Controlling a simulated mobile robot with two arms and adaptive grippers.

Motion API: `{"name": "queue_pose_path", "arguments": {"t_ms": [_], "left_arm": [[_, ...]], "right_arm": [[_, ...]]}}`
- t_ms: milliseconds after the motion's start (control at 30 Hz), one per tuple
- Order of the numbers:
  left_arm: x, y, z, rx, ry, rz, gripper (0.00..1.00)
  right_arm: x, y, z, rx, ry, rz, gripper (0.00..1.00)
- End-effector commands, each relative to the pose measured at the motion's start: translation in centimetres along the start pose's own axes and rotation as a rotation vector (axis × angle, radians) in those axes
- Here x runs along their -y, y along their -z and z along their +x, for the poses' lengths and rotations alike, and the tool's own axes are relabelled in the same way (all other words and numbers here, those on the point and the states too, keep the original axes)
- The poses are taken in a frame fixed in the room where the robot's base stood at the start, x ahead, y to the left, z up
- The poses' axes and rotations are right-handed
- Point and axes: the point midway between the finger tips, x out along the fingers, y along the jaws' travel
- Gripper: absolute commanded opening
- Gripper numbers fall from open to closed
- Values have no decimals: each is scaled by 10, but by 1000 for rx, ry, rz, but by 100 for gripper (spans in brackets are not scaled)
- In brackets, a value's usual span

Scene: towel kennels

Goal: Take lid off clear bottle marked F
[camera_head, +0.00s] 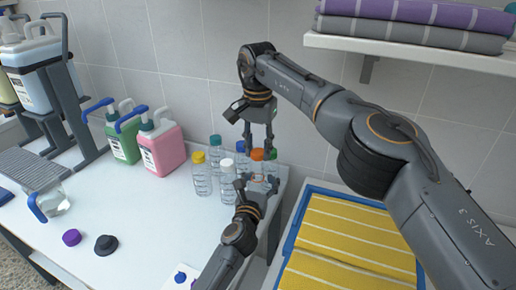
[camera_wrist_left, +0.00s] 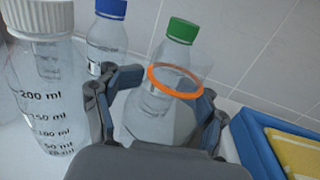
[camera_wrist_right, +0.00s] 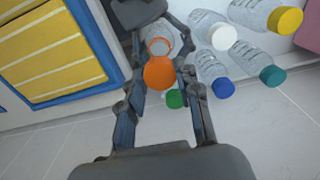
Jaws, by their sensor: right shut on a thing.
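The orange lid (camera_head: 257,155) is between the fingers of my right gripper (camera_head: 258,146), which is shut on it from above. The right wrist view shows the lid (camera_wrist_right: 158,73) apart from the bottle's mouth (camera_wrist_right: 160,46). In the left wrist view the clear bottle (camera_wrist_left: 155,118) is open at the top, with an orange ring (camera_wrist_left: 175,80) round its neck. My left gripper (camera_head: 256,185) has its fingers against both sides of this bottle; they also show in the left wrist view (camera_wrist_left: 162,112). No letter F can be read.
Close by stand bottles with yellow (camera_head: 199,158), white (camera_head: 227,164), blue (camera_head: 242,147), teal (camera_head: 215,142) and green (camera_wrist_left: 182,30) lids. A purple lid (camera_head: 71,237) and a dark lid (camera_head: 106,244) lie front left. A blue crate (camera_head: 290,228) of yellow towels is at right.

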Motion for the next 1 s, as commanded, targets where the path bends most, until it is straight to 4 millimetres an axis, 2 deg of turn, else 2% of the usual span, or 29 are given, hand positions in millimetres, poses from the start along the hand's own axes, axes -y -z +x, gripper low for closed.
{"name": "queue_pose_path", "arguments": {"t_ms": [333, 467, 567, 900, 1000], "left_arm": [[0, -1, 0, 1, 0, 0, 75], [0, 0, -7, 1, 1, 0, 75], [-1, 1, -20, 1, -1, 2, 75], [0, 1, -89, -1, 1, 0, 75], [0, 1, -104, -1, 0, 0, 75]], "right_arm": [[0, 0, 0, 0, 0, 0, 0], [0, 0, 0, 0, 0, 0, 0], [0, 0, 0, 0, 0, 0, 0], [0, 0, 0, 0, 0, 0, 0], [0, 0, 0, 0, 0, 0, 0]]}}
